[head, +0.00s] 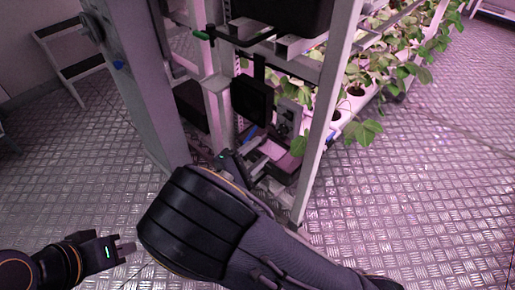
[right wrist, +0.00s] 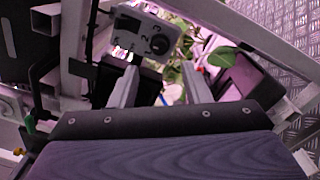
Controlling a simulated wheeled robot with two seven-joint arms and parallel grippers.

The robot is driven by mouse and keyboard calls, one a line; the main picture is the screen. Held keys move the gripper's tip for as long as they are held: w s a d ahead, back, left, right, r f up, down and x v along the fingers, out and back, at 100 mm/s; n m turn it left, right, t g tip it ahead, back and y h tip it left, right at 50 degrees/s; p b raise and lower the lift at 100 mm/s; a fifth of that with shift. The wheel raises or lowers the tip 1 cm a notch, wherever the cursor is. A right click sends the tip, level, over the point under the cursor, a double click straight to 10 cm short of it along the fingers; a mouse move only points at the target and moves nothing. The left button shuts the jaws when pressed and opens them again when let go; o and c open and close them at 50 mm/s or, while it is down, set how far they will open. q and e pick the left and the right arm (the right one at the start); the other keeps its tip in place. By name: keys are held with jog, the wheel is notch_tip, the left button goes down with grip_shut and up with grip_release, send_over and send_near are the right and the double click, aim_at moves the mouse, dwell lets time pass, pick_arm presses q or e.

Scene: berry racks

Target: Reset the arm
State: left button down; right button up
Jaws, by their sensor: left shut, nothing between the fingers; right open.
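My right arm (head: 215,225) reaches from the bottom of the head view into the end of the rack (head: 318,125). Its gripper (head: 268,160) is inside the rack frame, partly hidden by the arm. In the right wrist view its two grey fingers (right wrist: 160,88) stand apart with nothing held between them. A grey box with a dark knob (right wrist: 150,36) is just beyond the fingers; I cannot tell whether they touch it. My left gripper (head: 126,248) is low at the left of the head view, shut and empty, over the floor.
Leafy plants in white channels (head: 362,98) line the rack's right side. A wide grey post (head: 140,85) stands left of my right arm, and rack bars surround the right gripper. A low shelf (head: 72,50) is at the far left. The metal floor (head: 430,190) is clear on the right.

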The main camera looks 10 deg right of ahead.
jog(key=s+d+f+m+g+y, duration=0.3)
jog(key=s+d+m+g+y, duration=0.4)
jog(key=s+d+g, duration=0.55)
jog(key=s+d+r+m+y, duration=0.1)
jog(key=s+d+m+y, duration=0.1)
jog(key=s+m+y, duration=0.3)
jog(key=s+a+r+m+t+y, duration=0.2)
jog(key=s+r+m+t+y, duration=0.1)
jog(key=s+r+t+y, duration=0.3)
notch_tip(320, 180, up, 32)
jog(key=w+p, duration=0.1)
jog(key=p, duration=3.1)
jog(key=shift+w+d+t, duration=0.15)
jog(key=shift+d+t, duration=0.05)
jog(key=shift+t, duration=0.15)
jog(key=shift+r, duration=0.1)
